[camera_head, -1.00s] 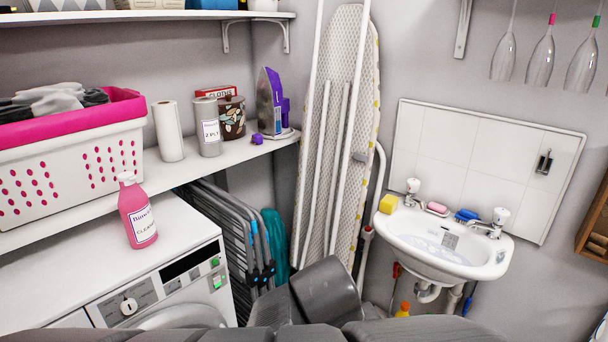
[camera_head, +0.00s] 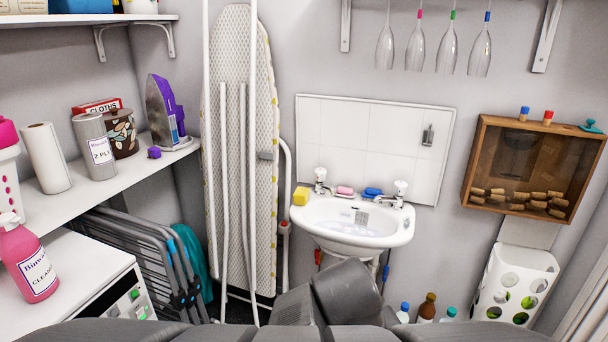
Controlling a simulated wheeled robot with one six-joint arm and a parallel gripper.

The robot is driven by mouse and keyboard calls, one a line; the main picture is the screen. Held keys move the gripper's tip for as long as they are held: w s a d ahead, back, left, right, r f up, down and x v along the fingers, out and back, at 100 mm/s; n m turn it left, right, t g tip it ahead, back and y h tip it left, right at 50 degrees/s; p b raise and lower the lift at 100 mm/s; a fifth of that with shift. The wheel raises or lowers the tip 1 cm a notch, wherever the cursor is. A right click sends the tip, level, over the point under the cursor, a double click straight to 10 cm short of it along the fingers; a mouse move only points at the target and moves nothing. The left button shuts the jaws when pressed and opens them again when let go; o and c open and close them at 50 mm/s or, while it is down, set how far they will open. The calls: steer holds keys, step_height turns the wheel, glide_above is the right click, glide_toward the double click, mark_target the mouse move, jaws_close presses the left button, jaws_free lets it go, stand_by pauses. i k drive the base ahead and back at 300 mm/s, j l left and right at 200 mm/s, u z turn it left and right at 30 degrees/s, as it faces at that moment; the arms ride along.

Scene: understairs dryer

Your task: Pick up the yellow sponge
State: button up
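The yellow sponge (camera_head: 301,196) sits on the left rim of the white wall sink (camera_head: 330,237), beside the left tap (camera_head: 320,180). It is a small upright block, apart from the pink soap (camera_head: 345,190) and the blue item (camera_head: 373,192) farther right on the sink's back edge. Dark grey links of my own arm show at the bottom centre, in front of and below the sink. My gripper is not visible in this view.
An ironing board (camera_head: 240,150) leans on the wall left of the sink. A dryer (camera_head: 75,285) and shelf (camera_head: 110,180) fill the left side. Bottles (camera_head: 427,307) stand low right of the sink, near a white holder (camera_head: 515,285). A wooden cork box (camera_head: 532,168) hangs right.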

mark_target(301, 196)
steer(key=i+u, duration=0.2)
steer(key=i, duration=0.55)
steer(key=i+l+u, duration=0.2)
steer(key=i, duration=0.5)
